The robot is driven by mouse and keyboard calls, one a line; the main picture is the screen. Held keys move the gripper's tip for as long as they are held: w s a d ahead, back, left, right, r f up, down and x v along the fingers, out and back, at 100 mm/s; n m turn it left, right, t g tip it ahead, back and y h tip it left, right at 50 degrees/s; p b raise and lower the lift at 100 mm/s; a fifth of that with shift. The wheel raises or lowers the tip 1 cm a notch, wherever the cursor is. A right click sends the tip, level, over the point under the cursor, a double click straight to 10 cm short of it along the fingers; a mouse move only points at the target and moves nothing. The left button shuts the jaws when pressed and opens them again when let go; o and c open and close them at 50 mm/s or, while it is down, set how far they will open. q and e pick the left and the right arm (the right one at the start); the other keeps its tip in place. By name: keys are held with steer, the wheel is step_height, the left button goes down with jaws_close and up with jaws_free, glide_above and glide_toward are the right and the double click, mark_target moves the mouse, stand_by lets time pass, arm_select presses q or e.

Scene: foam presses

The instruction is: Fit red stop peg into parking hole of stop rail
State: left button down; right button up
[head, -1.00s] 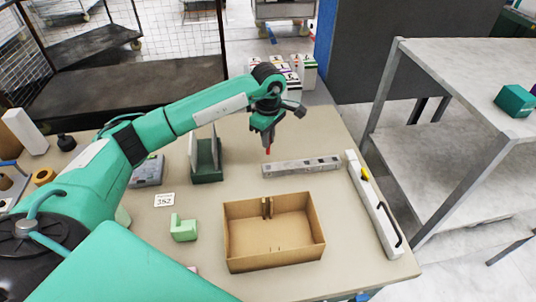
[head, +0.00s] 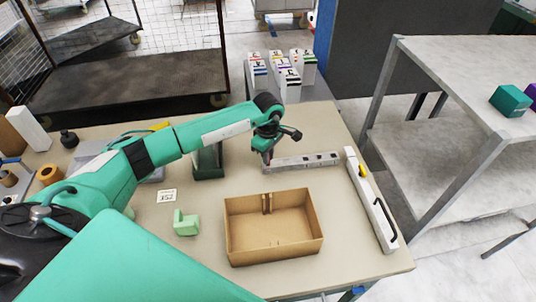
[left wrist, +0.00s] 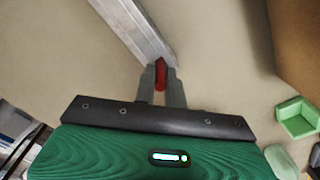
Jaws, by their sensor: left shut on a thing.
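My left gripper (head: 266,161) is at the left end of the grey stop rail (head: 305,161), low over the table. In the left wrist view, the gripper (left wrist: 161,82) is shut on the red stop peg (left wrist: 160,72), which stands between its fingertips. The rail (left wrist: 130,25) runs up and left from the fingertips in that view, its near end beside the peg. The peg's lower end is hidden, so I cannot tell whether it sits in a hole. In the head view my gripper hides the peg. My right gripper is in neither view.
An open cardboard box (head: 274,253) stands in front of the rail. A white bar with a black handle (head: 371,203) lies to the right. A light green block (head: 186,224) and a dark green holder (head: 208,163) stand to the left. Table lies bare between rail and box.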

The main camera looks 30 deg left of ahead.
arm_select(q)
steer(key=c, duration=1.5)
jaws_free()
steer(key=shift+f, duration=0.1)
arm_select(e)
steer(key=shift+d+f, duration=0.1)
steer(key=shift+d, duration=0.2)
